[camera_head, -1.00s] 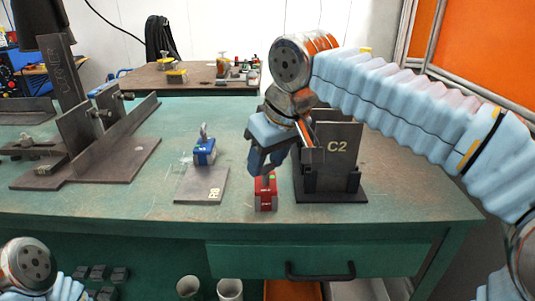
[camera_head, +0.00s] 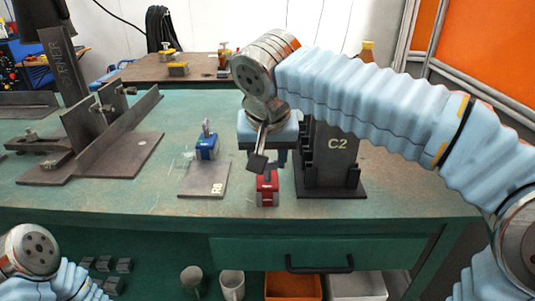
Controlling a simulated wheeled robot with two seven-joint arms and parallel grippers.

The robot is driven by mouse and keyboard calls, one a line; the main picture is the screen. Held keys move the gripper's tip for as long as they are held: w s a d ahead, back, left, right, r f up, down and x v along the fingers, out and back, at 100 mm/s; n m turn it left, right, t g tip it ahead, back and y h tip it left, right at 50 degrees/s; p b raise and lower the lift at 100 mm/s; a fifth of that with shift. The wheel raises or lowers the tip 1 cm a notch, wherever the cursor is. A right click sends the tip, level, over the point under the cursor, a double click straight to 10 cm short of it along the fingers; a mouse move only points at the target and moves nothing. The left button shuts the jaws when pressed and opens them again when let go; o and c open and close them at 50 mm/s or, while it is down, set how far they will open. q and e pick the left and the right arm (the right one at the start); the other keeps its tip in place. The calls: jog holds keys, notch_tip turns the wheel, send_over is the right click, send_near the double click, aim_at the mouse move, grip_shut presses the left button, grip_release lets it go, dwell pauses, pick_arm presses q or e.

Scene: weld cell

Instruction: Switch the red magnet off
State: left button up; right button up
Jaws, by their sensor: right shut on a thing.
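The red magnet (camera_head: 267,189) stands on the green bench top, near its front edge, between the plate marked R8 and the fixture marked C2. My right gripper (camera_head: 260,162) is directly over the red magnet with its fingers at the magnet's top. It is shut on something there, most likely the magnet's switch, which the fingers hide. My left arm (camera_head: 36,255) shows at the lower left corner; its gripper is out of the frame.
A blue magnet (camera_head: 207,147) stands on the R8 plate (camera_head: 205,186) to the left. The dark C2 fixture (camera_head: 335,160) stands close on the right. Steel angle plates (camera_head: 100,135) fill the bench's left side. The front strip of the bench (camera_head: 240,217) is clear.

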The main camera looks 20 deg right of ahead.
jog(key=shift+r, duration=0.1)
dwell(0.3)
jog(key=o, duration=1.1)
jog(key=shift+c, duration=0.2)
jog(key=p+v, duration=0.1)
jog(key=v, duration=1.2)
jog(key=shift+s+r, duration=0.15)
jog(key=shift+r, duration=0.2)
